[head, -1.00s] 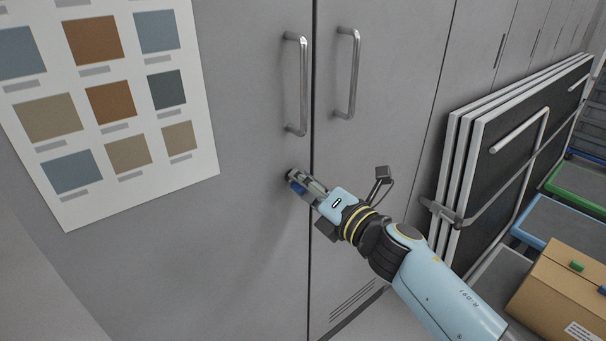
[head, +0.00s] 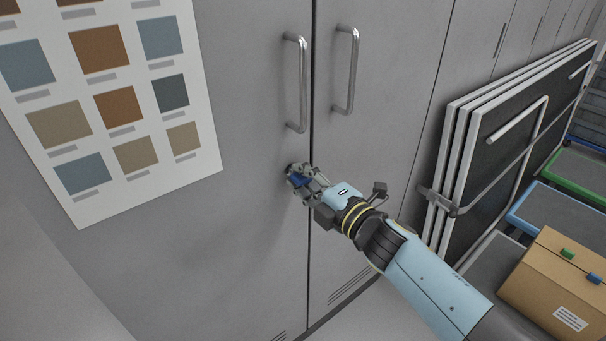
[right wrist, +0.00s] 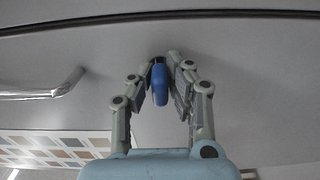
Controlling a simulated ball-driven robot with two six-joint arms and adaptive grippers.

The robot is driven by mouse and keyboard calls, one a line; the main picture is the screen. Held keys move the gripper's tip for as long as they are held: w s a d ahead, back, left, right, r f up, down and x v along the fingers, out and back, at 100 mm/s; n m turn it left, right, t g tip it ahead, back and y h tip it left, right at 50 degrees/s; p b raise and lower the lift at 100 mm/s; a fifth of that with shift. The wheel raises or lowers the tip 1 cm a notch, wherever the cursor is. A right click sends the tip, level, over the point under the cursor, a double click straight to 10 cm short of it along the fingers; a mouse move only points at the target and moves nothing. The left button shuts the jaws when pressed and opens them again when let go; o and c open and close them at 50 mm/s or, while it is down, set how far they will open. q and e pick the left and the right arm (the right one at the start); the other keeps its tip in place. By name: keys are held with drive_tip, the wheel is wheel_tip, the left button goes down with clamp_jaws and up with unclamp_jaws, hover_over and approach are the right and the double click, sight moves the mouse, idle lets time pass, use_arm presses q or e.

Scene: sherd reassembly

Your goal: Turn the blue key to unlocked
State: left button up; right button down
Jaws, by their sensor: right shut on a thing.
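The blue key (head: 300,181) is at the lock on the left door of a grey cabinet (head: 240,230), below the left handle. In the right wrist view the blue key (right wrist: 160,84) stands between the fingers, its far end at the door face. My right gripper (head: 299,182) is shut on the key, and its fingers hide part of it and most of the lock. The right gripper also shows in the right wrist view (right wrist: 164,85), with a finger on each side of the key. My left gripper is not in view.
Two upright metal handles (head: 294,85) (head: 347,70) are above my right gripper. A colour chart (head: 205,160) hangs at the left. Folded panels (head: 470,150) lean at the right, near my right arm. A cardboard box (head: 530,275) stands at the lower right.

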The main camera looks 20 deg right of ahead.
idle(0.3)
drive_tip(key=c, duration=1.3)
unclamp_jaws()
drive_tip(key=v, duration=1.2)
